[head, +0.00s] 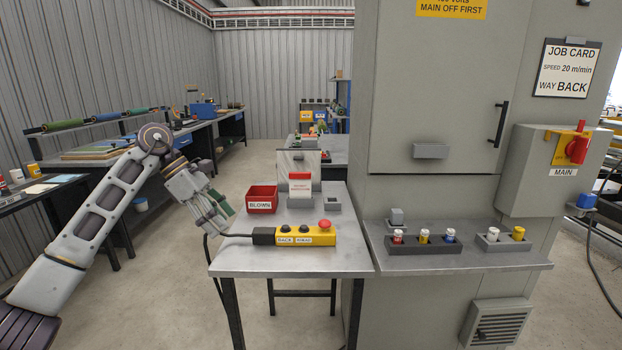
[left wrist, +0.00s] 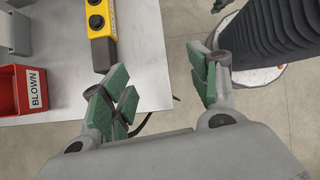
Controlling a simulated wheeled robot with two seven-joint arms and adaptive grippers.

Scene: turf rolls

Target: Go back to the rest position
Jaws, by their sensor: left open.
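My left gripper (head: 215,217) is open and empty at the left edge of the grey table (head: 240,263). In the left wrist view its green-padded fingers (left wrist: 167,97) stand wide apart, with the table's edge and bare floor beyond them. A yellow pendant (head: 305,236) with black buttons and a red mushroom button lies on the table, to the right of the gripper and apart from it. It also shows in the left wrist view (left wrist: 97,20). My right gripper is in neither view.
A red BLOWN bin (head: 262,200) stands behind the pendant. A grey cabinet (head: 440,95) with a red MAIN switch (head: 577,150) is at the right, its shelf holding several fuses. A black cable hangs by the table's left edge. Floor (head: 170,290) left of the table is clear.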

